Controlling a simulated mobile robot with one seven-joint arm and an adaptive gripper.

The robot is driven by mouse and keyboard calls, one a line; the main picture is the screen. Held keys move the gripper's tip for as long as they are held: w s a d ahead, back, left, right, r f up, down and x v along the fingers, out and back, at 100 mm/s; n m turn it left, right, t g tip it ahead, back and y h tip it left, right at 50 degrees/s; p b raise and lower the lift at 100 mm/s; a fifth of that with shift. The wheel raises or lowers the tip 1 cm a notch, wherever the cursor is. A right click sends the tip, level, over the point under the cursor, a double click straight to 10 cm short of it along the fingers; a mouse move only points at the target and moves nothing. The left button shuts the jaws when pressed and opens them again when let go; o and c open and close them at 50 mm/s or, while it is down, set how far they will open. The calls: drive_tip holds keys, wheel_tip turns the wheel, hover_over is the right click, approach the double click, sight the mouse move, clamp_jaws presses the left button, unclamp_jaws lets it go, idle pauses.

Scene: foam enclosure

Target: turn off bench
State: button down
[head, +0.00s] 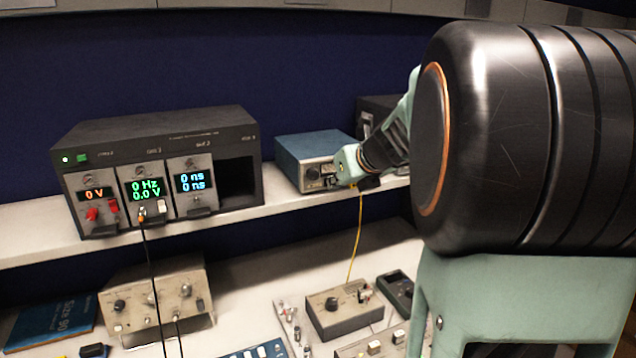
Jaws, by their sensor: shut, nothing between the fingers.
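The bench has a dark instrument rack (170,135) on the shelf at left, with lit modules. They read "0 V" in orange, "0 Hz 0.0 V" in green and "0 ns 0 ns" in blue. A small green rocker (82,157) and a lit dot show at its upper left. A blue box (312,150) with a knob stands right of the rack. My gripper (335,182) is small and partly hidden at the front of this box, at the end of my arm. It appears shut and empty. I cannot tell whether it touches the box.
A beige knobbed unit (155,296), a blue book (55,325), a grey box (345,308) and a dark meter (396,292) lie on the lower bench. A black cable (152,275) and a yellow cable (356,240) hang down. My arm hides the right side.

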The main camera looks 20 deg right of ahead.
drive_tip(key=shift+r, duration=0.1)
idle(0.3)
drive_tip(key=shift+w+a+r+p, duration=0.1)
drive_tip(key=shift+w+r+p, duration=0.1)
drive_tip(key=shift+w+p, duration=0.5)
drive_tip(key=shift+s+r, duration=0.1)
drive_tip(key=shift+s, duration=0.05)
drive_tip(key=shift+r+p, duration=0.7)
drive_tip(key=shift+p, duration=0.35)
drive_tip(key=shift+s, duration=0.15)
